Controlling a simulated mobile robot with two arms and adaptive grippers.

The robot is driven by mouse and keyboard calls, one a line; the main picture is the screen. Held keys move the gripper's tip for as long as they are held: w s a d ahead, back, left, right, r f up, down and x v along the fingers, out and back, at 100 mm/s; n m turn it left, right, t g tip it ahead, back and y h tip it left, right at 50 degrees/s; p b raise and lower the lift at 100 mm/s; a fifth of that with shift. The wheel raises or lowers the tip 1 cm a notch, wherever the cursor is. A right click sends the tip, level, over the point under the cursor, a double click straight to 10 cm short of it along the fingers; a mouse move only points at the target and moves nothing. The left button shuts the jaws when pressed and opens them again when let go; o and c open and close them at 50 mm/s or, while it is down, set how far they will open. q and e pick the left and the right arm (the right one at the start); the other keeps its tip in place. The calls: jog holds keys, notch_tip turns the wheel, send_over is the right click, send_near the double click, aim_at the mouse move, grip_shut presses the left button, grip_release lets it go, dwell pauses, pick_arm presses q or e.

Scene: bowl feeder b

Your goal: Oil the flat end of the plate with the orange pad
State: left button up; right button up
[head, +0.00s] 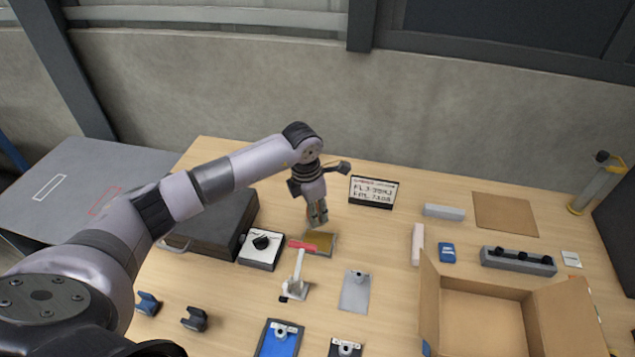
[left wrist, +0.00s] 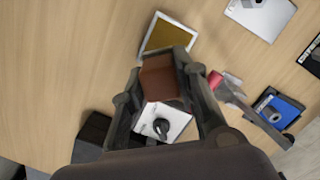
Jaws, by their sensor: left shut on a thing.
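My left gripper (head: 317,222) is shut on a brown-orange block, which I take for the orange pad (left wrist: 159,79); it shows between the fingers in the left wrist view. In the head view the gripper points down just above a shallow light-rimmed tray with an amber surface (head: 321,245). The tray also shows ahead of the fingers in the left wrist view (left wrist: 168,34). Whether pad and tray touch I cannot tell. A grey plate with a small round fitting (head: 354,293) lies flat on the table, right of the red-handled clamp (head: 297,275). My right gripper is not in view.
A white square with a black knob (head: 260,250) and a dark case (head: 210,227) are left of the tray. A blue plate (head: 278,341) and a dark plate (head: 344,348) lie at the front. An open cardboard box (head: 480,293) stands right; a sign (head: 373,192) stands behind.

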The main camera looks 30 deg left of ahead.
pick_arm(q)
jog(key=shift+d, duration=0.35)
jog(key=shift+d+f, duration=0.15)
jog(key=shift+f, duration=0.35)
jog(key=shift+f+b, duration=0.5)
jog(key=shift+f, duration=0.1)
notch_tip(320, 180, down, 4)
jog(key=shift+r+b, duration=0.25)
jog(key=shift+b, duration=0.75)
jog(key=shift+f, duration=0.35)
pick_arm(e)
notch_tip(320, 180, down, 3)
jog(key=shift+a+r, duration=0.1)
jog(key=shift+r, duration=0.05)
pick_arm(q)
jog(key=shift+f+b, duration=0.5)
jog(key=shift+b, duration=0.1)
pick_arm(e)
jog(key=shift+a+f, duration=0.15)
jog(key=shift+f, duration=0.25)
pick_arm(q)
jog(key=shift+f, duration=0.1)
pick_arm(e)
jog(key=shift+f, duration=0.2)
pick_arm(q)
jog(key=shift+s, duration=0.1)
